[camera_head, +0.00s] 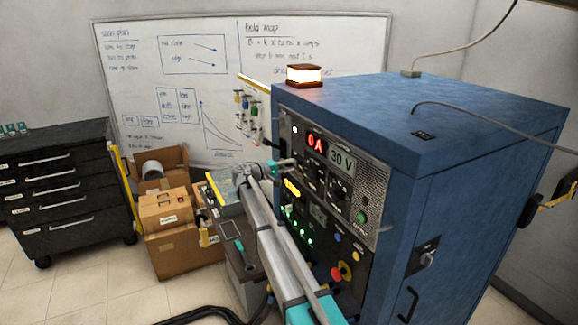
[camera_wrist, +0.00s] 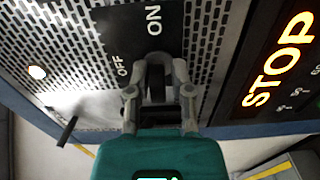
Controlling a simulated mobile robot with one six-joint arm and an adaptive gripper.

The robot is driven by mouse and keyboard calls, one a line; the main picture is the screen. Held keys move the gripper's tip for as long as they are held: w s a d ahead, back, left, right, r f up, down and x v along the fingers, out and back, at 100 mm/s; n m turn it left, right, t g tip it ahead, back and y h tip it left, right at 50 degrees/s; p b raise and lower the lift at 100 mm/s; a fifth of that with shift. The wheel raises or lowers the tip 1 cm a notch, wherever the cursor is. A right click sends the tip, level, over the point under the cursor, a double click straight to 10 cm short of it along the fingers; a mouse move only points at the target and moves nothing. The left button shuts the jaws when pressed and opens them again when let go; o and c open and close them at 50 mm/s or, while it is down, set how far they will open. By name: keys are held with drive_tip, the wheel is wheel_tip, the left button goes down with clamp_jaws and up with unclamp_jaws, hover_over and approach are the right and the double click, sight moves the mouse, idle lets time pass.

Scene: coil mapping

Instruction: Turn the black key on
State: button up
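The black key (camera_wrist: 156,82) shows in the wrist view on a black plate (camera_wrist: 110,25) lettered OFF and ON. OFF is left of the key's top and ON is above it. My gripper (camera_wrist: 158,68) is at the key, with one grey finger on each side, and looks closed around it. The fingers and teal body hide much of the key, so I cannot tell its exact angle. In the head view my gripper (camera_head: 285,165) reaches the front panel of the blue cabinet (camera_head: 440,130); the key is hidden there.
The panel has a red display (camera_head: 316,143) reading 0 A, a 30 V display (camera_head: 342,161), and a red knob (camera_head: 341,273). A lit STOP sign (camera_wrist: 280,60) is right of my gripper. A dark bar (camera_wrist: 68,130) sticks out at left. Cardboard boxes (camera_head: 165,215) stand left.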

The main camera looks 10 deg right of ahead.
drive_tip(key=shift+o, duration=0.9)
drive_tip(key=shift+w, duration=0.1)
drive_tip(key=v, duration=1.2)
drive_tip(key=shift+r, duration=0.1)
